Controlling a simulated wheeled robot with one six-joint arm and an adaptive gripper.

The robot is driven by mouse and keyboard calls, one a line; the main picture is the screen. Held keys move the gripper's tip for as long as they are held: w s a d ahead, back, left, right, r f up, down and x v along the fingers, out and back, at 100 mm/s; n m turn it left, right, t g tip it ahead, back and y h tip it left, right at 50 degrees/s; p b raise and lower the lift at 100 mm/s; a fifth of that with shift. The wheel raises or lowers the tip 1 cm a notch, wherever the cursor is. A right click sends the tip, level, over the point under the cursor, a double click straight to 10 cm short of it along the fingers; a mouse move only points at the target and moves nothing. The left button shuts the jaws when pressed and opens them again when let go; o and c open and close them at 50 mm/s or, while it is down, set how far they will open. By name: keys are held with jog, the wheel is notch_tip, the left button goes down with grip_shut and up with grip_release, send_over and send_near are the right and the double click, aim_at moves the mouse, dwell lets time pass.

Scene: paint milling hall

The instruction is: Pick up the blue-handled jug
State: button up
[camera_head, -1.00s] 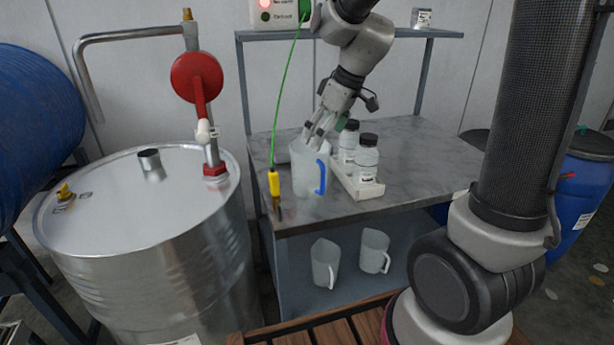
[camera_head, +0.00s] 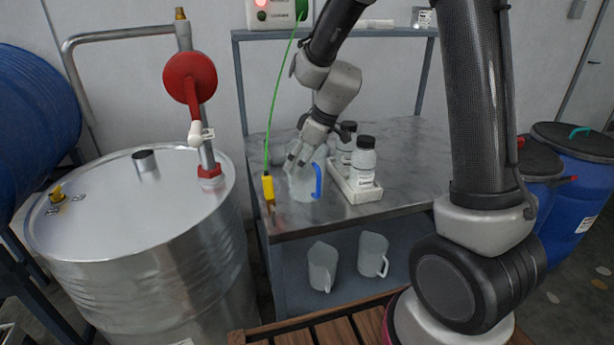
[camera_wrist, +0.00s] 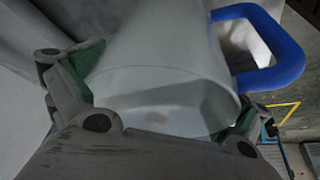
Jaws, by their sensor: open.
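The blue-handled jug (camera_head: 303,184) is a translucent white jug standing upright near the front left of the grey bench top. Its blue handle (camera_head: 318,180) faces right. My gripper (camera_head: 299,153) is at the jug's upper part, coming from above and behind. In the wrist view the jug (camera_wrist: 165,65) lies between the two green-padded fingers of my gripper (camera_wrist: 160,95), and the blue handle (camera_wrist: 280,70) is beyond the right finger. The fingers are open around the jug; whether either pad touches it I cannot tell.
A white tray (camera_head: 362,195) with capped bottles (camera_head: 362,160) stands close right of the jug. A yellow clamp (camera_head: 267,187) on a green cable hangs at the bench's left edge. A steel drum (camera_head: 140,240) stands left. Two handled jugs (camera_head: 322,265) sit on the shelf below.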

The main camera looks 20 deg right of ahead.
jog(key=c, duration=0.7)
